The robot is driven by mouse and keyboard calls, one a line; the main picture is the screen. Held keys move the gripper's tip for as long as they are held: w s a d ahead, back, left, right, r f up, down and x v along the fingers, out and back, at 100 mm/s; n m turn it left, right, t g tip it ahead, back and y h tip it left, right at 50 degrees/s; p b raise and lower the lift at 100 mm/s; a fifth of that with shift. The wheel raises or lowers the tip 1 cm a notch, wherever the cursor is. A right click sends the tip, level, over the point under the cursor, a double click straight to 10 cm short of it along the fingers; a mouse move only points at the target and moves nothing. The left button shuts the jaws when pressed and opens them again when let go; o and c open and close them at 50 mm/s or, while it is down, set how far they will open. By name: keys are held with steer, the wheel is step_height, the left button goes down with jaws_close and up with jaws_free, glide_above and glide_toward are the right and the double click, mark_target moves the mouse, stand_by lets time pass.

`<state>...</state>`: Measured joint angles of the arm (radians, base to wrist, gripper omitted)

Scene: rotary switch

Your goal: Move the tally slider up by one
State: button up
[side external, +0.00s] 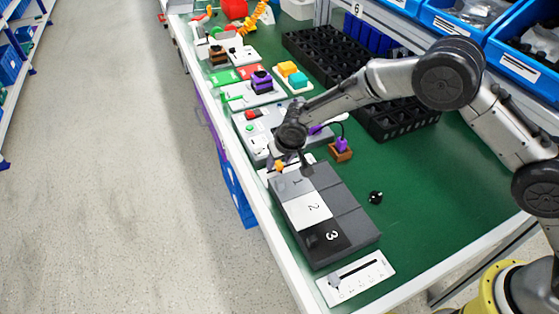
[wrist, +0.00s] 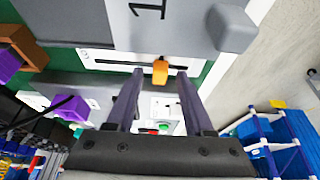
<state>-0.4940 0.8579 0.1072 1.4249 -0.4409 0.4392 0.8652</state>
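Two sliders show, and I cannot tell from labels which is the tally slider. One is a white plate (wrist: 98,58) with a dark slot and an orange knob (wrist: 160,72); in the side view its orange knob (side external: 279,166) shows beside the numbered block's far end. The other is a white marked plate (side external: 372,280) with a grey knob (side external: 334,281) near its left end, at the table's near end. My gripper (wrist: 160,78) is open, its fingers on either side of the orange knob in the wrist view. Contact cannot be told. The gripper (side external: 304,168) is partly hidden in the side view.
A grey block (side external: 345,212) with tiles marked 1, 2 and 3 lies between the sliders. A small black knob (side external: 375,197) and a brown block with a purple plug (side external: 341,150) stand to its right. Black bins (side external: 405,121) and button boxes lie farther back.

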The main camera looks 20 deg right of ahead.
steer(key=v, duration=1.3)
steer(key=shift+s+r, duration=0.2)
steer(key=shift+r, duration=0.1)
steer(key=s+d+r, duration=1.1)
steer(key=d+r, duration=0.2)
steer(key=d, duration=0.2)
steer(key=s+d, duration=0.5)
steer(key=s, duration=0.6)
steer(key=s+d+t, duration=0.1)
steer(key=s+d, duration=0.4)
steer(key=s, duration=0.6)
steer(key=shift+s+r, duration=0.15)
steer(key=shift+r, duration=0.25)
